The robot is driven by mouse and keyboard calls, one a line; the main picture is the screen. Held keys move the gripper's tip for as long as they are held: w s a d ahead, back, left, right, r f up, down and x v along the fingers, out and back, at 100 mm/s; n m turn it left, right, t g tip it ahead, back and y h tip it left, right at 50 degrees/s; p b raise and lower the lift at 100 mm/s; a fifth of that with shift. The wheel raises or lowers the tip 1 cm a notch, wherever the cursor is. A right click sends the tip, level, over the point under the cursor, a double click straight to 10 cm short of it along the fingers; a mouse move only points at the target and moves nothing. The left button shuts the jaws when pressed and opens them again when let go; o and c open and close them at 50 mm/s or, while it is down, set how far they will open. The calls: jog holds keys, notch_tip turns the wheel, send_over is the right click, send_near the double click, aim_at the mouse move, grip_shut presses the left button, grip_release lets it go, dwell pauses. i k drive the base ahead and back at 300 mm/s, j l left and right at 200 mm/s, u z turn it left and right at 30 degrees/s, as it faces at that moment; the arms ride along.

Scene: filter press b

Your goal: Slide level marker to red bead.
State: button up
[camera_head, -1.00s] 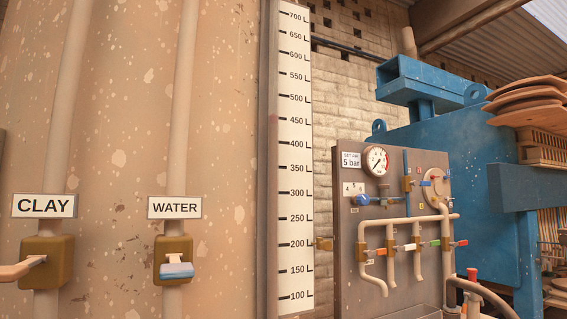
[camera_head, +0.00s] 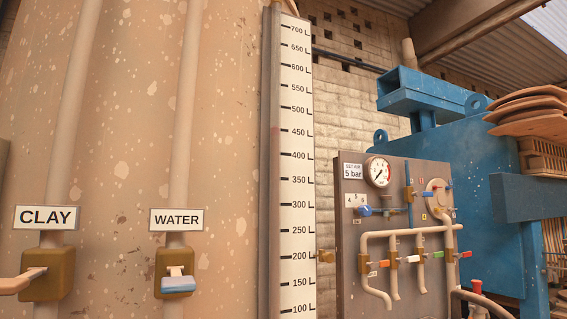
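A tall white scale board (camera_head: 297,190) marked in litres from 100 L to 700 L stands at the middle of the view. A small brass-coloured block (camera_head: 326,256) sits at its right edge, level with the 200 L mark; it may be the level marker. A narrow dark upright tube or strip (camera_head: 270,180) runs along the board's left side. No red bead can be made out clearly on it. My gripper is out of view, and nothing is seen touching the block.
A tan tank (camera_head: 120,130) with pipes, a CLAY sign (camera_head: 46,218) and a WATER sign (camera_head: 177,219) above valves fills the left. A valve panel (camera_head: 348,225) with a gauge (camera_head: 378,171) stands close right of the block. A blue press (camera_head: 480,200) is behind it.

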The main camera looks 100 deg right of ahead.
aim_at(328, 257)
jog(key=k+l+z, duration=0.15)
jog(key=k+z, duration=0.2)
jog(key=k, duration=0.3)
jog(key=z, duration=2.1)
jog(key=k+j+z, duration=0.1)
jog(key=j+z, duration=0.35)
jog(key=j, duration=0.55)
jog(key=i, duration=0.1)
